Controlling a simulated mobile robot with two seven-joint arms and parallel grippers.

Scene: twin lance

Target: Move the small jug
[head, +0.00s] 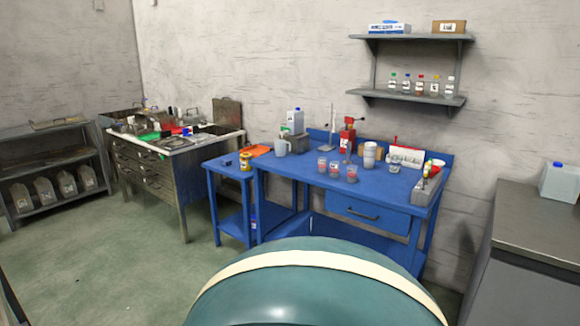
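Another whitish jug with a blue cap (560,182) stands on the grey cabinet at the right edge. I cannot tell for certain which of these the task means. Neither of my grippers is in view.
The bench also holds several jars, a red bottle (347,139) and a metal stand (331,130). Wall shelves (412,98) with bottles hang above. A cluttered metal drawer table (160,178) stands left of the bench. Green floor (130,260) is open at the left front.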

